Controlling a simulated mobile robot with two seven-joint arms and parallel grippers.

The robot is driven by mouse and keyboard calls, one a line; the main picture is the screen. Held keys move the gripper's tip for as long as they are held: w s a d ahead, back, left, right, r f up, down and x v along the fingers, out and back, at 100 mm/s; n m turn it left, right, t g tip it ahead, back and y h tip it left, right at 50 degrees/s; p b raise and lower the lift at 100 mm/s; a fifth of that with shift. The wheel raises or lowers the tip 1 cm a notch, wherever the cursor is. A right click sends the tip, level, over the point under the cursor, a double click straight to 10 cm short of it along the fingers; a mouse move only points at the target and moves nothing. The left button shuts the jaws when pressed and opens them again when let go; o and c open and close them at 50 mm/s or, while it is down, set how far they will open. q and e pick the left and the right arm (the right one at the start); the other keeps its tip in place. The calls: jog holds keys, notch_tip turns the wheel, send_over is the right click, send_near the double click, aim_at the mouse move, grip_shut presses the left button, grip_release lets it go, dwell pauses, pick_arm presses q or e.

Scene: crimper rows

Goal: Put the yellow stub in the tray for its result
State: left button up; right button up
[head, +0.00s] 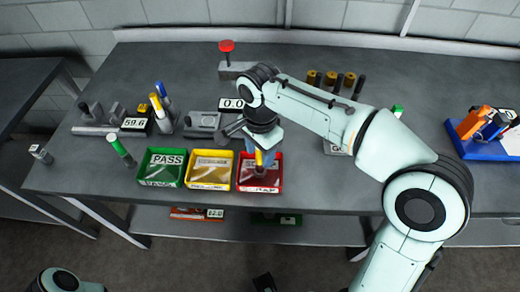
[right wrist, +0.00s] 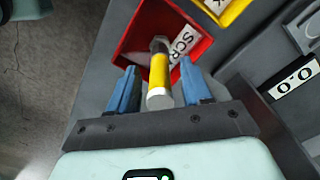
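The yellow stub (right wrist: 159,76) has a pale near end and a dark far end. In the right wrist view it stands between the two blue fingers of my right gripper (right wrist: 158,90), with a narrow gap on each side. My right gripper (head: 262,158) is open over the red tray (head: 273,186), whose label reads SCR in part. The stub's dark end points into this tray; whether it touches the floor I cannot tell. The stub also shows in the head view (head: 259,158). The yellow tray (head: 209,186) and green PASS tray (head: 161,183) stand to the left. My left gripper is not seen.
A green stub (head: 122,151) stands left of the green tray. A gauge with a display reading 59.6 (head: 134,124) stands at the left. Behind the trays is a grey device with a zero display (head: 231,104). A blue holder (head: 485,148) sits at the right.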

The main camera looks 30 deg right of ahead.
notch_tip(320, 180, up, 12)
jog(key=p, duration=0.3)
jog(key=shift+r, duration=0.25)
dwell(0.3)
